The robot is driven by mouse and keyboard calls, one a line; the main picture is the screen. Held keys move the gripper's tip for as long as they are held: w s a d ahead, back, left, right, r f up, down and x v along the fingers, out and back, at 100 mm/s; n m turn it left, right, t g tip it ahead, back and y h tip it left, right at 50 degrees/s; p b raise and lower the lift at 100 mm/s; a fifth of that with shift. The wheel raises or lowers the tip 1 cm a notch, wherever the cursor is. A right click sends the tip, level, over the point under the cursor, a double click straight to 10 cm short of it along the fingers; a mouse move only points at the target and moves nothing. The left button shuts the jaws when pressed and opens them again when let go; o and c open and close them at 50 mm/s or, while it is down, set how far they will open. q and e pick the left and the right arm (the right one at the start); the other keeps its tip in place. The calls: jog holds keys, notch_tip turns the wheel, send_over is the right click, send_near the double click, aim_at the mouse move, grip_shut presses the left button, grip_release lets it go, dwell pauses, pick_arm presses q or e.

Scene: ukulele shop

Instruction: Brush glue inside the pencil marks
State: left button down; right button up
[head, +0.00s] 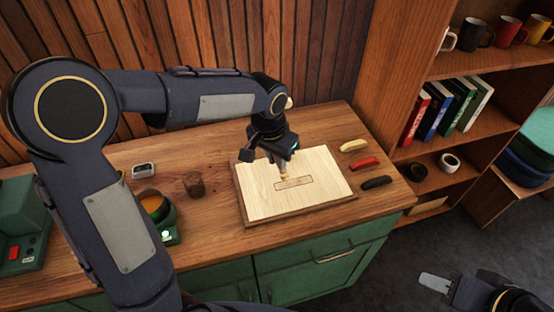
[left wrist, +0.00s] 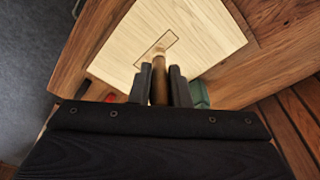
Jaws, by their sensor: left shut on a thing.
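My left gripper (head: 279,155) is shut on a brush (left wrist: 159,84) with a brown handle, pointing down at the pale wooden board (head: 322,168). A thin dark rectangle of pencil marks (head: 300,183) is drawn on the board. The brush's pale tip is at the left end of the rectangle in the head view; I cannot tell whether it touches the wood.
A pot of amber liquid (head: 153,204) sits on a green base left of the board, partly behind my left arm. A brown cup (head: 194,185) stands between them. Yellow (head: 354,146), red (head: 364,163) and black (head: 377,183) pieces lie right of the board. Shelves (head: 455,140) stand further right.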

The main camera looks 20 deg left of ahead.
pick_arm(q)
jog(key=shift+r+p, duration=1.1)
jog(key=shift+r, duration=0.7)
